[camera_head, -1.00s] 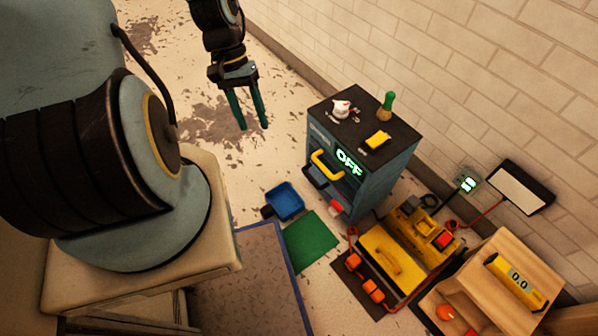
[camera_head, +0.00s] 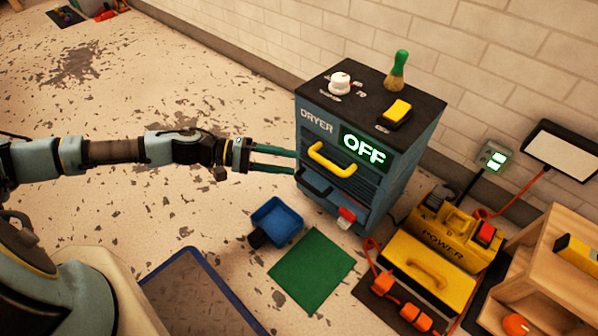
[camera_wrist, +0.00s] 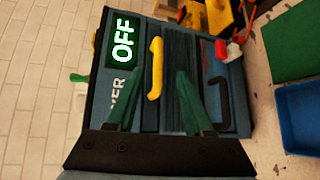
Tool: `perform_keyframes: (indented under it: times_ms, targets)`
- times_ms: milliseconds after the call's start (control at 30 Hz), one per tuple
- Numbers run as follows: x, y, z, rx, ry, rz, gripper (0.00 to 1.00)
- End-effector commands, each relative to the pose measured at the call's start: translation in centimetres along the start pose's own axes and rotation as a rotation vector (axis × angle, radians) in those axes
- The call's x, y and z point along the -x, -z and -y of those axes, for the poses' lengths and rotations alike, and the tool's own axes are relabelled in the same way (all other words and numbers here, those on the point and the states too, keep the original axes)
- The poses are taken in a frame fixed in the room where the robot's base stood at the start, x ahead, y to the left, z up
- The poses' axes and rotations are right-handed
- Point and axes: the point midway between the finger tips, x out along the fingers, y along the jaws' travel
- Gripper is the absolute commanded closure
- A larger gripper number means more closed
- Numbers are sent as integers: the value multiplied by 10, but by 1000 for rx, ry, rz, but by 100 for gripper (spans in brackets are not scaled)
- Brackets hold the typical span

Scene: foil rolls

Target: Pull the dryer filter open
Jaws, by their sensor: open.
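The dryer (camera_head: 375,190) is a blue-grey cabinet with a dark top and a green OFF display (camera_head: 363,149). A yellow handle (camera_head: 331,160) sits on its front below the DRYER label, and a black handle (camera_head: 313,182) sits lower. In the wrist view the yellow handle (camera_wrist: 155,68) lies ahead between the lines of my fingers, and the black handle (camera_wrist: 218,103) is to the right. My gripper (camera_head: 294,161) is open and empty, its green fingers pointing at the dryer front from the left. I cannot tell if the fingertips touch the front.
On the dryer top are a white knob (camera_head: 340,83), a yellow switch (camera_head: 397,110) and a green-handled brush (camera_head: 398,70). A blue dustpan (camera_head: 277,222) and green mat (camera_head: 311,270) lie below. A yellow power unit (camera_head: 440,250) and wooden shelf (camera_head: 550,270) stand right. Floor at left is open.

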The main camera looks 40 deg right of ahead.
Motion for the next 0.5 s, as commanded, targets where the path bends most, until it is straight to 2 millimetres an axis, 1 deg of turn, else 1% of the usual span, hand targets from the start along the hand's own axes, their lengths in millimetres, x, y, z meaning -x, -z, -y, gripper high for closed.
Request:
perform_keyframes:
  times_ms: [33,133,267,367,500]
  targets:
    - [-6,6,6,-1,-29,-10,48]
    - [-10,11,4,-4,-57,-22,48]
    - [-18,12,2,-5,-64,-24,48]
    - [-31,12,2,-4,-64,-21,48]
    - [-58,12,1,-6,-63,-19,48]
